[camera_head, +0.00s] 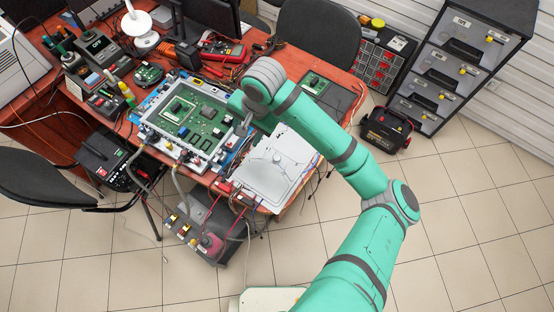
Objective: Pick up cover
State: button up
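A light grey, flat, roughly square panel, which looks like the cover (270,178), lies on the front right part of the red desk. It has a round raised spot and rounded corners. My teal arm reaches over the desk from the lower right and passes above the panel's right side. My gripper (243,128) is small in view, near the panel's far left corner and beside the right edge of the framed green circuit board (196,117). Its fingers are mostly hidden by the wrist. I cannot tell whether it touches anything.
Hoses with fittings run along the board's front edge to a dark unit (208,228) on the floor. Tools, cables and a multimeter (222,50) crowd the back of the red desk (290,62). Chairs stand behind and at left. Tiled floor is open at right.

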jog(key=s+d+m+g+h, duration=0.1)
jog(key=d+h, duration=0.2)
jog(key=d, duration=0.5)
send_over(277, 157)
notch_tip(277, 157, down, 6)
jog(key=shift+s+r, duration=0.1)
jog(key=shift+r, duration=0.1)
jog(key=shift+f, duration=2.7)
grip_shut()
